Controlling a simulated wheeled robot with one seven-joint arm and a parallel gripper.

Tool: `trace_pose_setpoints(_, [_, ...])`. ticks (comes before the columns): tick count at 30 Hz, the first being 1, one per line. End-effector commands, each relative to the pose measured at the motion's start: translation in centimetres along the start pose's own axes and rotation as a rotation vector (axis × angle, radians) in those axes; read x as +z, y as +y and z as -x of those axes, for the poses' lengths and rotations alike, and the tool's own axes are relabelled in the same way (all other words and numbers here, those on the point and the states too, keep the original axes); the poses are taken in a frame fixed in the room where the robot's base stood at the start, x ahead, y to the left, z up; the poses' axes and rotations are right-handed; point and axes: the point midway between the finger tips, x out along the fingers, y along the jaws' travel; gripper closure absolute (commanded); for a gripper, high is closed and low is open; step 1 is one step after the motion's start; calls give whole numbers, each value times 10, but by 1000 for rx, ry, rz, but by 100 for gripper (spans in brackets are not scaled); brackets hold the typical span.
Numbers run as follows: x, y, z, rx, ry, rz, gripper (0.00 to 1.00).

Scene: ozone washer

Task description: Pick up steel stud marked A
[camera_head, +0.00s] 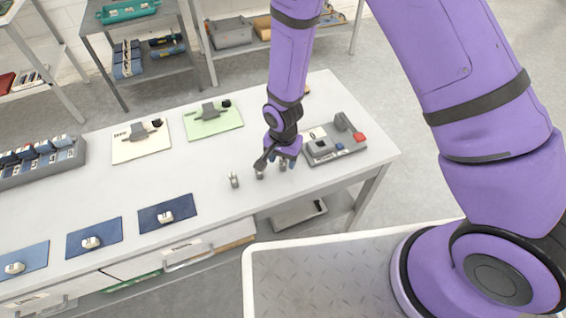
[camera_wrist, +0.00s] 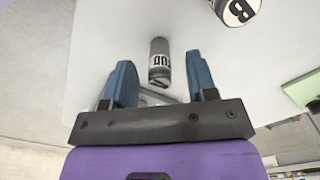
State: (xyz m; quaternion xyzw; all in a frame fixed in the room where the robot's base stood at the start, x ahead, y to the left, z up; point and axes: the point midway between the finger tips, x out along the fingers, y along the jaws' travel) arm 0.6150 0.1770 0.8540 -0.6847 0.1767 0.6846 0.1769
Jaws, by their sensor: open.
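A grey steel stud (camera_wrist: 159,52) with a white label band lies between the two blue fingers of my gripper (camera_wrist: 160,72) in the wrist view. Part of a word shows on its band; a letter A cannot be read. The fingers stand apart on both sides of it, with gaps. A second stud marked B (camera_wrist: 238,12) is at the top right. In the head view my gripper (camera_head: 277,161) is low over the white table, and small grey studs (camera_head: 234,180) and (camera_head: 259,173) stand near it; markings are too small to read.
Green (camera_head: 214,124) and cream (camera_head: 140,146) boards lie behind, blue mats (camera_head: 168,214) at front left. A grey rack (camera_head: 40,165) stands at far left. The table's middle is clear.

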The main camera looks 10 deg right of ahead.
Motion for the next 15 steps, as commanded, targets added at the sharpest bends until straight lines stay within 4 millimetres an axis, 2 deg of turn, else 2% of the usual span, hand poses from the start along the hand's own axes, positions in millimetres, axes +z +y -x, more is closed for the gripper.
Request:
trace_pose_setpoints(1, [0, 0, 0, 0, 0, 0, 50])
trace_pose_setpoints(6, [0, 0, 0, 0, 0, 0, 89])
trace_pose_setpoints(8, [0, 0, 0, 0, 0, 0, 100])
trace_pose_setpoints(15, [0, 0, 0, 0, 0, 0, 100])
